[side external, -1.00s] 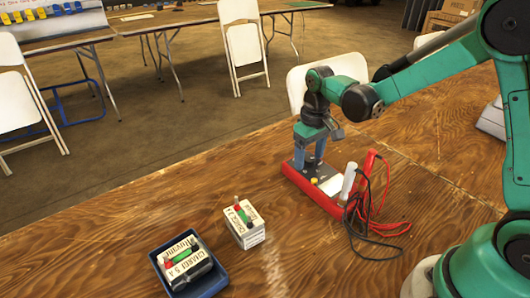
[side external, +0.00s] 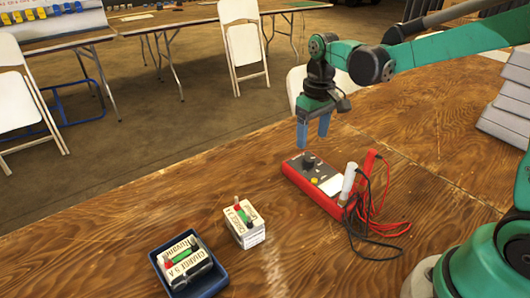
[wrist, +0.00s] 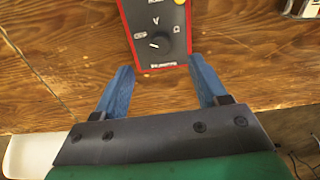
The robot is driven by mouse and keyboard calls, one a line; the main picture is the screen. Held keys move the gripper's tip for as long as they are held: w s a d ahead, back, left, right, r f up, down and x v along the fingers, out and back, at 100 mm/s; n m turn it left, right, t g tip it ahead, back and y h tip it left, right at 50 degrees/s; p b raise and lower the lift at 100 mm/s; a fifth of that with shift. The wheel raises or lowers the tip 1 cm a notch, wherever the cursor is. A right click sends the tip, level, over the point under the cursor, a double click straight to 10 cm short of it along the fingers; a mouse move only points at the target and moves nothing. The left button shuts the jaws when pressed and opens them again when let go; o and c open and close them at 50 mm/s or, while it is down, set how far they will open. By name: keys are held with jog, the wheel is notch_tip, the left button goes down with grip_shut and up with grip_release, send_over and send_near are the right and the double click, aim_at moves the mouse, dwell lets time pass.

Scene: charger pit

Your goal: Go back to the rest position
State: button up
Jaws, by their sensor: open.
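My gripper (side external: 313,134) is open and empty, with its blue fingers pointing down, a little above the far end of the red multimeter (side external: 298,177). In the wrist view my gripper's blue fingers (wrist: 162,90) are spread apart, with the lower end of the multimeter (wrist: 155,62) beyond the gap between them. The multimeter lies on the wooden table, its black dial and yellow button facing up. A white probe (side external: 347,185) and a red probe (side external: 369,165) stand at its near end, with black and red leads trailing onto the table.
A small white box (side external: 246,238) with batteries on top stands left of the multimeter. A blue tray (side external: 207,289) holds another labelled box with batteries (side external: 184,262). A grey stack (side external: 505,115) sits at the right. White folding chairs (side external: 243,45) stand beyond the table.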

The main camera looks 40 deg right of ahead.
jog(key=shift+r, duration=0.1)
jog(key=shift+s+a+r, duration=0.15)
jog(key=shift+s+r, duration=0.1)
jog(key=shift+r, duration=0.05)
jog(key=s+a+r+t, duration=0.3)
jog(key=s+t, duration=0.4)
jog(key=s, duration=0.1)
jog(key=shift+s+r, duration=0.15)
jog(key=shift+r, duration=0.05)
jog(key=shift+a, duration=0.1)
dwell(0.4)
